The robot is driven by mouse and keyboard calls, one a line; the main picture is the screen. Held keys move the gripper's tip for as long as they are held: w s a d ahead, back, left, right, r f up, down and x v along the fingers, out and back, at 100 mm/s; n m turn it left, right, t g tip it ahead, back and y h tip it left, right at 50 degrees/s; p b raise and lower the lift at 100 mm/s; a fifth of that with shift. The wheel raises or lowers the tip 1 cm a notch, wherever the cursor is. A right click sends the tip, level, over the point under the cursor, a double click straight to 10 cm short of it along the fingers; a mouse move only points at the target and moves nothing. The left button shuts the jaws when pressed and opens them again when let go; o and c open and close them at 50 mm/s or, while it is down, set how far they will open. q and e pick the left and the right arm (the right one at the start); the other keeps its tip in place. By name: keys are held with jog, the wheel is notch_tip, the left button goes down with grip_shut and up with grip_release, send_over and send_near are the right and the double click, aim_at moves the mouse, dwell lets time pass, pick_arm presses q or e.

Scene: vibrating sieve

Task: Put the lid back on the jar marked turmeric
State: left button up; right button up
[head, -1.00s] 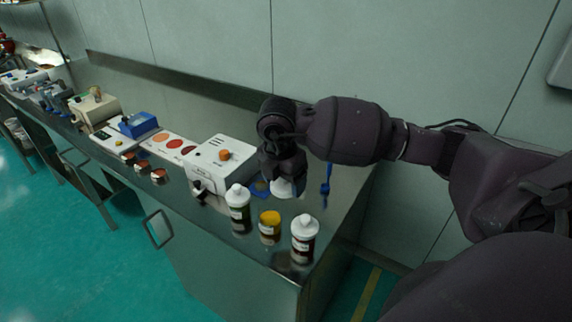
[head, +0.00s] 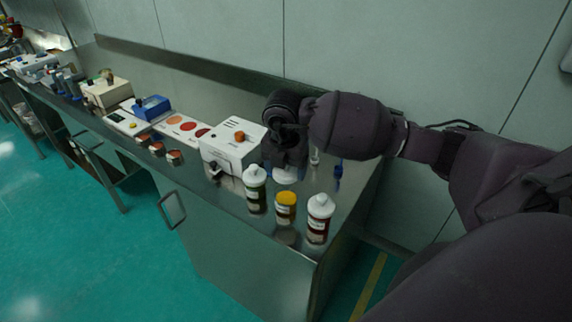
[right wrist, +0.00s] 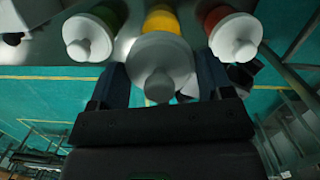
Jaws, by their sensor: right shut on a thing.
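The open jar with yellow contents (head: 286,209) stands upright on the steel bench, between two white-lidded jars; its label is too small to read. It carries no lid, and its yellow top also shows in the right wrist view (right wrist: 162,22). My right gripper (head: 286,165) is shut on a white knobbed lid (right wrist: 160,68), which sits between its two fingers. In the head view the lid shows just behind the yellow jar, apart from it in the picture; its exact height is hard to tell. My left gripper is not in view.
A green jar (head: 255,190) stands left of the yellow jar and a dark red jar (head: 319,219) right of it, both close and near the bench's front edge. A white machine with an orange knob (head: 232,150) stands left. A blue item (head: 338,170) is at the right.

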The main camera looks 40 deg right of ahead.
jog(key=shift+f+b, duration=1.25)
jog(key=shift+f, duration=1.1)
jog(key=shift+f, duration=0.15)
dwell(0.9)
jog(key=o, duration=0.9)
jog(key=shift+p, duration=0.3)
jog(key=shift+r+p, duration=2.15)
jog(key=shift+r, duration=1.4)
